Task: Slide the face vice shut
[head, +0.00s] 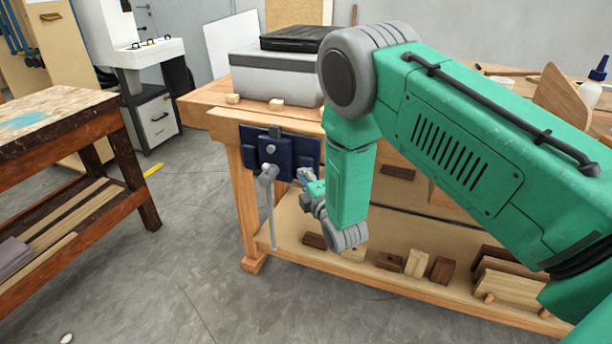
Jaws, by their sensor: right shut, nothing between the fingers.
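The face vice (282,156) is a dark blue block with a grey screw end and a long grey handle bar (271,212) hanging down. It is mounted on the front left end of the wooden workbench (207,104). My right gripper (303,177) is shut and empty, just right of the vice's lower part. It is small in view and partly hidden by my green arm, so I cannot tell whether it touches the vice. The gap between the vice's jaw and the bench cannot be made out clearly. My left gripper is not in view.
A grey case (275,77) and small wooden blocks sit on the bench top. Wood offcuts (417,263) lie on the bench's lower shelf. Another worn table (62,125) stands at the left. The grey floor between them is clear.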

